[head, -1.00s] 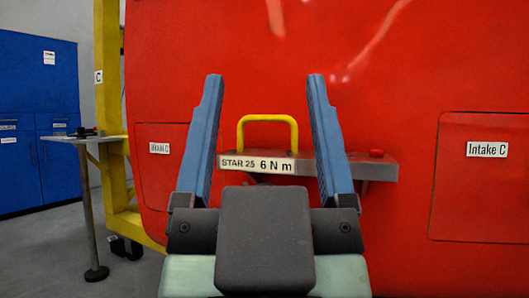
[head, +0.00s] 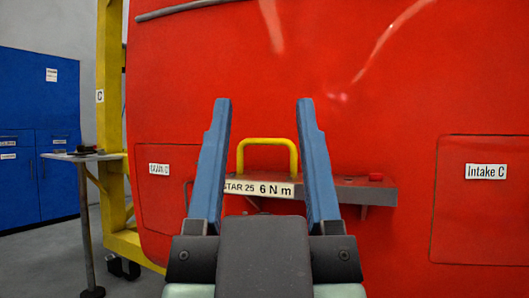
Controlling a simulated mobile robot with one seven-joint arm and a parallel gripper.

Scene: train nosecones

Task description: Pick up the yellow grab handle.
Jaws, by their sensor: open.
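The yellow grab handle (head: 267,141) is an upright inverted-U bar on a narrow grey shelf (head: 352,193) against the red nosecone (head: 400,80). Its top bar and both legs show between my blue fingers in the head view. My gripper (head: 263,101) is open, with one finger on each side of the handle in the picture. No contact with the handle shows, and I cannot tell the remaining depth between them. The shelf's front label reads "STAR 25 6 N m", its left end partly covered by my left finger.
Labelled intake panels flank the shelf, with "Intake C" (head: 486,172) at right. A yellow post (head: 110,100), a small side table (head: 84,157) and blue cabinets (head: 40,130) stand at left.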

